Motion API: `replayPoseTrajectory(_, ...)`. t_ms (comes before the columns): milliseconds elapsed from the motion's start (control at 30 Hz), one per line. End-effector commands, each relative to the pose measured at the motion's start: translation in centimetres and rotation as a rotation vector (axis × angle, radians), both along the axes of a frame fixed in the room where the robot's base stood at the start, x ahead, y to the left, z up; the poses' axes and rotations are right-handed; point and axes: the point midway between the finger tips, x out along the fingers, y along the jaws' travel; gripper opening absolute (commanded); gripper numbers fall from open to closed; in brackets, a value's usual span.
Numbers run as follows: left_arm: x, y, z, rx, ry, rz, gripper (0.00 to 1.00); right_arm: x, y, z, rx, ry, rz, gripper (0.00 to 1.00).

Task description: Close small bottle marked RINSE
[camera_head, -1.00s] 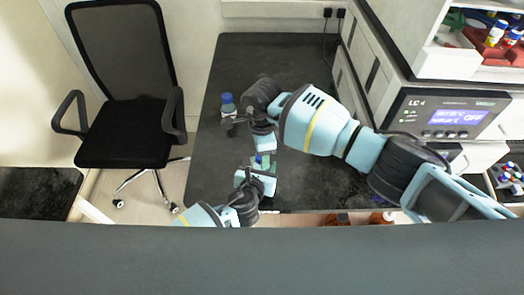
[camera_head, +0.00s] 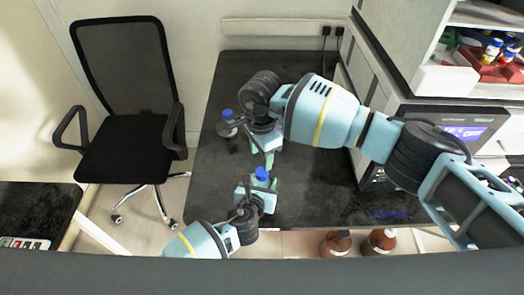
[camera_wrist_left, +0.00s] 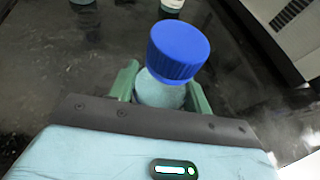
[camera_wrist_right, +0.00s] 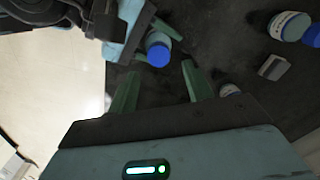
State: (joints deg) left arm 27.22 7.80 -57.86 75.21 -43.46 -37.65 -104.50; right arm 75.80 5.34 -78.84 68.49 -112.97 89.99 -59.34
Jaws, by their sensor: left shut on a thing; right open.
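A small bottle with a blue screw cap (camera_head: 262,173) stands upright in my left gripper (camera_head: 257,188) near the bench's front edge. In the left wrist view its blue cap (camera_wrist_left: 180,50) sits on the bottle's neck, and green fingers clasp the pale body (camera_wrist_left: 158,93) from both sides. No label can be read. My right gripper (camera_head: 268,160) is open just behind the bottle, its fingers pointing down. In the right wrist view the capped bottle (camera_wrist_right: 158,52) shows beyond the spread fingers, with nothing between them.
Another blue-capped bottle (camera_head: 228,116) stands at the bench's left edge, partly hidden by my right wrist. The right wrist view shows more bottles (camera_wrist_right: 290,26) and a grey block (camera_wrist_right: 274,67). Brown bottles (camera_head: 336,243) stand below the front edge. The black bench (camera_head: 315,195) is clear at right.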

Motion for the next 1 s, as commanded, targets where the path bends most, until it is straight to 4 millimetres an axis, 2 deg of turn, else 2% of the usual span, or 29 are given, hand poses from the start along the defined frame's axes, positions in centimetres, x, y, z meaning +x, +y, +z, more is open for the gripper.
replayPoseTrajectory(100, -0.1, 0.1, -0.1, 0.002, 0.003, 0.001, 0.0, 0.1, -0.2, 0.9, -0.005, -0.002, 0.136, 0.51)
replayPoseTrajectory(267, 0.0, 0.1, -0.1, 0.001, 0.003, 0.001, 0.0, -0.1, -0.3, 1.4, -0.005, 0.004, 0.242, 0.51)
replayPoseTrajectory(667, 0.0, 0.1, -0.1, 0.001, 0.003, 0.001, 0.0, -0.1, -0.3, 1.3, -0.005, 0.006, 0.257, 0.51)
replayPoseTrajectory(767, 0.0, 0.1, -0.1, 0.001, 0.003, 0.001, 0.0, -0.1, -0.3, 0.6, -0.005, 0.009, 0.257, 0.51)
replayPoseTrajectory(1000, 0.0, 0.1, -0.1, 0.001, 0.003, 0.001, 0.0, -0.1, -0.3, -2.6, -0.005, 0.009, 0.254, 0.51)
